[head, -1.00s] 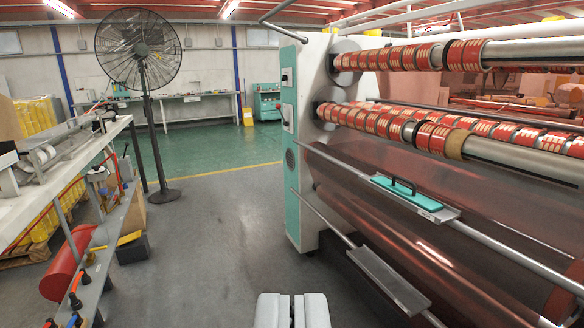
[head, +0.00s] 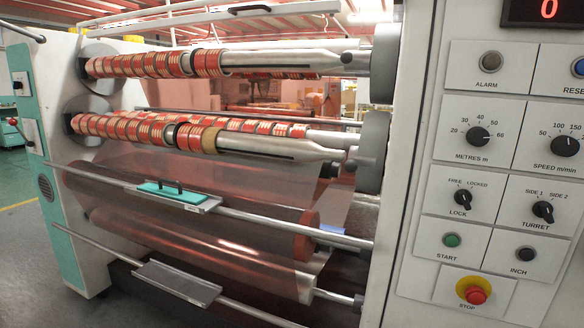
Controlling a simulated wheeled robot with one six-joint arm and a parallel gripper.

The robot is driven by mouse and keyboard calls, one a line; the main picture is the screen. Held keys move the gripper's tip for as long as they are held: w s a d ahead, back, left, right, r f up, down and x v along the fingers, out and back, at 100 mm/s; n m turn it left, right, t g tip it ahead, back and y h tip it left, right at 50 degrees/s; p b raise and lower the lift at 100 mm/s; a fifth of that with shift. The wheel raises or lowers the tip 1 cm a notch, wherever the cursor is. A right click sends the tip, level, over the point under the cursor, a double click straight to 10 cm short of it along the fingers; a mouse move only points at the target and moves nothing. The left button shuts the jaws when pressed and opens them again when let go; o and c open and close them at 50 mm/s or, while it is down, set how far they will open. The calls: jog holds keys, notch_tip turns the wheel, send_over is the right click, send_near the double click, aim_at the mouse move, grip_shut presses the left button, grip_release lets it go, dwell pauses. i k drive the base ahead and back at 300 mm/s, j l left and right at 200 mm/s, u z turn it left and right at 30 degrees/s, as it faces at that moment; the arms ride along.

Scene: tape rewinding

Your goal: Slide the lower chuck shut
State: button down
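The lower chuck (head: 373,152) is a grey round disc on the inner side of the white right-hand cabinet. It faces the tapered end of the lower silver shaft (head: 310,149), which carries red-and-cream tape rolls (head: 150,128). A small silver stub shows between the shaft end and the disc; I cannot tell if they are engaged. A similar upper chuck (head: 384,62) sits above, by the end of the upper shaft (head: 270,59). My gripper is not in view.
A control panel (head: 490,175) with knobs and a red stop button (head: 475,295) fills the right side. Rails cross the machine's front, carrying a tray (head: 190,203) with a teal-handled tool (head: 172,193) and a lower grey plate (head: 177,282). Floor shows at lower left.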

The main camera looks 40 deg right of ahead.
aim_at(350, 166)
jog(key=l+z, duration=0.25)
jog(key=z, duration=0.15)
jog(key=l+z, duration=0.25)
jog(key=z, duration=0.15)
jog(key=i+l+z, duration=0.1)
jog(key=z, duration=0.3)
jog(key=l+u, duration=0.2)
jog(key=l, duration=0.15)
jog(key=k, duration=0.05)
